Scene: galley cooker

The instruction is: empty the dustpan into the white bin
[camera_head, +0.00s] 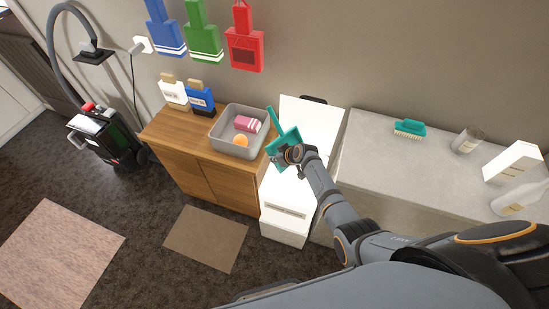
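The teal dustpan (286,137) is up in the air in front of the white bin (287,219), near the bin's upper part. It looks tilted, with a narrow teal part pointing up and to the left. My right gripper (290,154) is at the dustpan's lower right side and appears shut on it, though its fingertips are partly hidden. The white bin stands between the wooden cabinet and the grey counter, with a white panel, seemingly its raised lid, behind the dustpan. My gripper and arm cover part of the bin's top. I cannot see what the dustpan holds. My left gripper is out of view.
A grey tub (228,147) with a pink item and an orange ball stands on the wooden cabinet (187,146), close left of the dustpan. A teal brush (410,128), a glass (466,141) and white containers stand on the grey counter (372,146). A vacuum cleaner (108,140) stands far left.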

